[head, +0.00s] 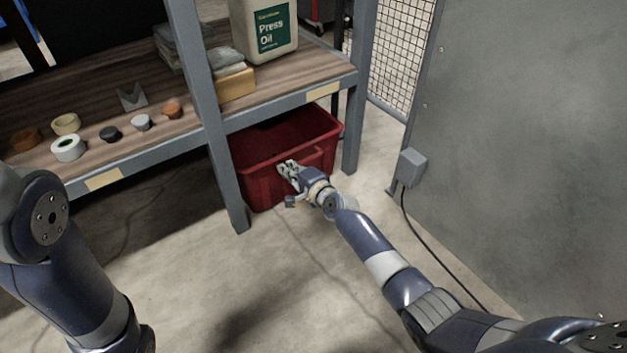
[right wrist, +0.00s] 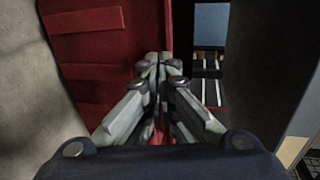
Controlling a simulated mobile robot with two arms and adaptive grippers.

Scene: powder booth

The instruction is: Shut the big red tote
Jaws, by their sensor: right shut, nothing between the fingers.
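The big red tote (head: 262,185) stands on the floor under the shelf, between two grey posts. Its top looks open, with a dark red inside, and I cannot make out a lid. My right gripper (head: 287,167) is shut and empty at the tote's front side, near the rim. In the right wrist view the closed fingers (right wrist: 158,62) are in front of the red tote wall (right wrist: 100,60); whether they touch it I cannot tell. My left arm shows at the left, but its gripper is out of view.
The wooden shelf (head: 95,112) above carries tape rolls, small parts, a yellow block (head: 236,84) and a Press Oil jug (head: 265,30). A grey post (head: 206,110) stands left of the tote. A grey panel (head: 520,130) bounds the right. The floor in front is clear.

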